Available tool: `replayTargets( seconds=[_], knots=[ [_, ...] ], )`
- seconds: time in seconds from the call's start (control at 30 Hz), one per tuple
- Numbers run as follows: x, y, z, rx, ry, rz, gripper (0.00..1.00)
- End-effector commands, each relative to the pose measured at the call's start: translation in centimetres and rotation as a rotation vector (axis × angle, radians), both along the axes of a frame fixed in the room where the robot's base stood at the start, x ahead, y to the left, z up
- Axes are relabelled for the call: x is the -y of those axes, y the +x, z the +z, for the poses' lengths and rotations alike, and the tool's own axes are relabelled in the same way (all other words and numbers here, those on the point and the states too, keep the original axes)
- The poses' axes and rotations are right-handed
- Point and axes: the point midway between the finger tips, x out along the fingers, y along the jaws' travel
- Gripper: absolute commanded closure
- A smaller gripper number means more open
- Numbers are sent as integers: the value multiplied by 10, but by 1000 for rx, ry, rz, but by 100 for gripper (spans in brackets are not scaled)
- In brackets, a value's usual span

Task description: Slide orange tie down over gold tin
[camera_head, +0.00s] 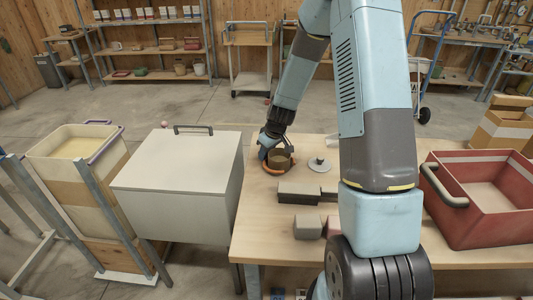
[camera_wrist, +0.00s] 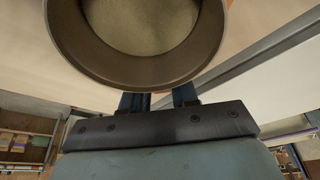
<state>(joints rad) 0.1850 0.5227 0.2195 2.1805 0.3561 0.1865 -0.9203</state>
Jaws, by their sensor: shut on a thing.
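The gold tin (camera_head: 280,158) stands upright on the wooden table, near its far left corner. In the wrist view its round rim and open mouth (camera_wrist: 140,75) fill the top of the picture, with pale contents inside. My gripper (camera_head: 268,147) is at the tin's far left side, shut on the tie. Its fingers (camera_wrist: 160,101) are partly hidden behind the tin's rim, so the grip itself is hidden.
A grey lid with a knob (camera_head: 320,164) lies right of the tin. Dark and pinkish blocks (camera_head: 308,227) lie in front. A red crate (camera_head: 480,200) stands at the right. A pale lidded box (camera_head: 180,185) stands left of the table. My arm hides the table's middle.

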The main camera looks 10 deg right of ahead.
Motion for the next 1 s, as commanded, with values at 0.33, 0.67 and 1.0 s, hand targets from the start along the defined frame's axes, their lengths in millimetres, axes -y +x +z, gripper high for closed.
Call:
replayTargets(
  seconds=[0.33,0.67,1.0],
  knots=[
    [0,0,0,0,0,0,63],
    [0,0,0,0,0,0,42],
    [-1,0,0,0,0,1,20]
  ],
)
